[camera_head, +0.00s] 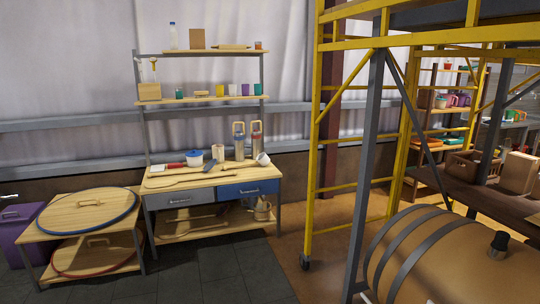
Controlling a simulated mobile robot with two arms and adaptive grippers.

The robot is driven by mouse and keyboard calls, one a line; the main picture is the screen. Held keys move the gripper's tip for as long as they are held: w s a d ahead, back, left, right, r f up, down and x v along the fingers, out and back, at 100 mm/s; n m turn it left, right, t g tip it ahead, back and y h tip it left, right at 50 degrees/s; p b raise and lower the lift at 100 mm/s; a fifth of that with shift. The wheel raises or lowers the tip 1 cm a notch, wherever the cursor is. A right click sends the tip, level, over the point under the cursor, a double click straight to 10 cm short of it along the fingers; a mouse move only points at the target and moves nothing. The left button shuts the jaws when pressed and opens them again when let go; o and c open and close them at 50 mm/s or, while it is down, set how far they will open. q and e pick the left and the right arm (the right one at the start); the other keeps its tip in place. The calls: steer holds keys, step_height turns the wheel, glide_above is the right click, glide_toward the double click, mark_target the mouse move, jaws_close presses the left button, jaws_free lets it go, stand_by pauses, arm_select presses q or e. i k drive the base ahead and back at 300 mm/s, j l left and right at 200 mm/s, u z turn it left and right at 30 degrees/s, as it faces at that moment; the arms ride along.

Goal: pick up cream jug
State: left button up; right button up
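A small cream-coloured vessel (218,153) stands upright on the wooden top of a workbench (185,181), left of two tall flasks. A white cup-like vessel (263,159) sits tilted near the right end of the same top. A tan jug-like vessel (262,210) stands on the bench's lower shelf, in shade. At this distance I cannot tell for certain which of these is the cream jug. Neither of my grippers is in view.
A white bowl with a blue lid (194,158) and tall flasks (239,141) share the bench top. A low table with a round lid (92,211) stands left. Yellow scaffolding (313,170) and a large barrel (450,265) block the right. Dark floor tiles (205,270) before the bench are clear.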

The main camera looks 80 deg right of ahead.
mark_target(218, 150)
steer(key=z, duration=2.2)
steer(key=i+u, duration=0.15)
steer(key=i, duration=2.1)
